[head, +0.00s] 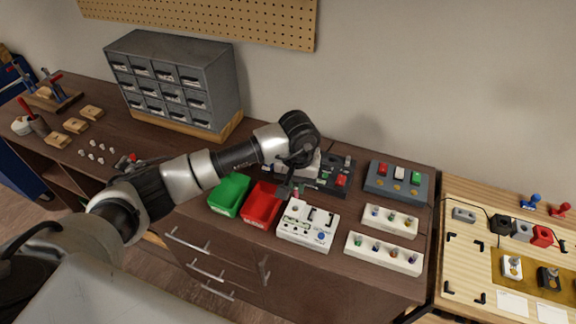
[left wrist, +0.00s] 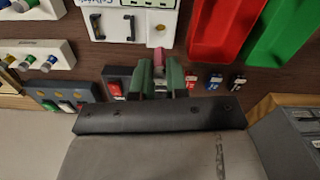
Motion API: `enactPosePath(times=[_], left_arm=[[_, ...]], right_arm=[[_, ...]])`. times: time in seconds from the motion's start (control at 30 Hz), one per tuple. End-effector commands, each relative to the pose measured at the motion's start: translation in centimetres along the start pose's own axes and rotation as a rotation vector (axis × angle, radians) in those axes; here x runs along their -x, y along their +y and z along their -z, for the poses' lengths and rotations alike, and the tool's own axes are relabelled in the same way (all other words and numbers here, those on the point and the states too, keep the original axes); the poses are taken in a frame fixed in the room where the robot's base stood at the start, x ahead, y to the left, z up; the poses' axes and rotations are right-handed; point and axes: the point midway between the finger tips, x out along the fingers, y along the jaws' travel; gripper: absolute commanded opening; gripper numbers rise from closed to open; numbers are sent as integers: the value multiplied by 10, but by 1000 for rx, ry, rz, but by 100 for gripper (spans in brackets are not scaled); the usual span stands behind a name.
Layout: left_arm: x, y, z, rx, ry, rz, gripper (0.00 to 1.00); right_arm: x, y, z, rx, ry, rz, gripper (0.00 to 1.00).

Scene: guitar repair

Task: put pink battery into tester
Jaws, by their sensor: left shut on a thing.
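The pink battery (left wrist: 158,63) is held between the green-tipped fingers of my left gripper (left wrist: 159,78) in the left wrist view. My left gripper (head: 293,189) shows in the head view just behind the tester; there the battery is mostly hidden or too small to make out. The white tester (head: 300,236) stands on the bench in front of the gripper, with black brackets on its top and a round blue part at its front right. It also shows at the top of the left wrist view (left wrist: 112,24). The battery is apart from the tester's brackets. My right gripper is not in view.
A red bin (head: 262,204) and a green bin (head: 229,195) lie left of the tester. White battery racks (head: 367,257) stand to its right. A grey box with coloured blocks (head: 396,190) is behind them. A grey drawer cabinet (head: 175,80) stands at the back.

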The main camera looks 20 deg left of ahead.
Motion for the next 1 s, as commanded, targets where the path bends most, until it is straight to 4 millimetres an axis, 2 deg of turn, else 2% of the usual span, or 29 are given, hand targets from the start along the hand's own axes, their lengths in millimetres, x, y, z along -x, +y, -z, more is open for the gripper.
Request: enactPosePath(times=[0.3,0.6,1.0], left_arm=[[-17,2,-1,-23,-1,0,0],[-41,2,-1,-22,1,-1,0],[-43,1,-1,-22,1,0,0]], right_arm=[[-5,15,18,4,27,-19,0],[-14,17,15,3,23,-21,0],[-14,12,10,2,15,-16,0]])
